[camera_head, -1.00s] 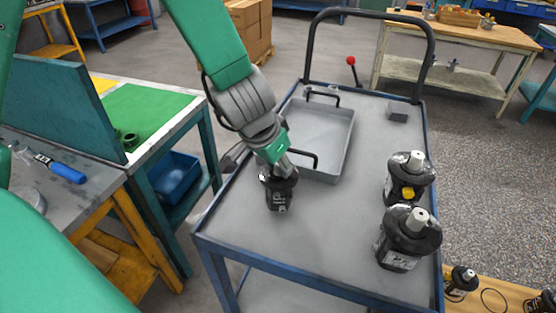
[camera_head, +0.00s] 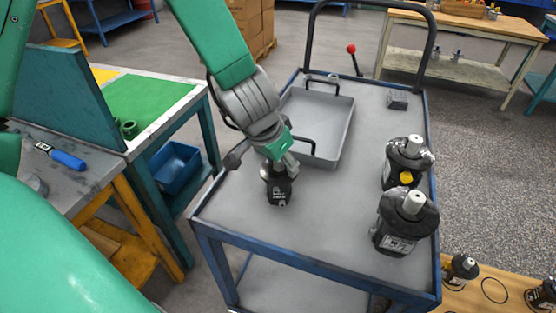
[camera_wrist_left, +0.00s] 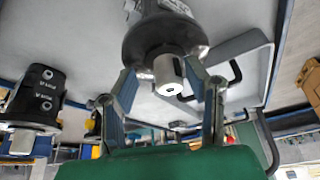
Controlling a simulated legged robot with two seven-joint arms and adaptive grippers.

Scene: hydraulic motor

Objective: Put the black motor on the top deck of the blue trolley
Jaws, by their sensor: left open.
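A black motor (camera_head: 278,192) stands upright on the grey top deck of the blue trolley (camera_head: 315,217), near its left edge. My left gripper (camera_head: 279,166) is directly above that motor. In the left wrist view the gripper (camera_wrist_left: 160,76) is open, with its fingers apart on either side of the motor's pale shaft (camera_wrist_left: 168,72). I cannot tell whether a finger touches it. The motor's top is partly hidden by the gripper in the head view. Two other black motors, one with a yellow cap (camera_head: 407,178) and one nearer (camera_head: 403,222), stand at the deck's right edge. My right gripper is not in view.
A grey tray with black handles (camera_head: 338,125) lies behind the gripper on the deck. A small dark block (camera_head: 397,100) sits far right. The deck's front middle is clear. More motors (camera_head: 460,269) stand on a low wooden surface right. A green-topped table (camera_head: 150,110) is left.

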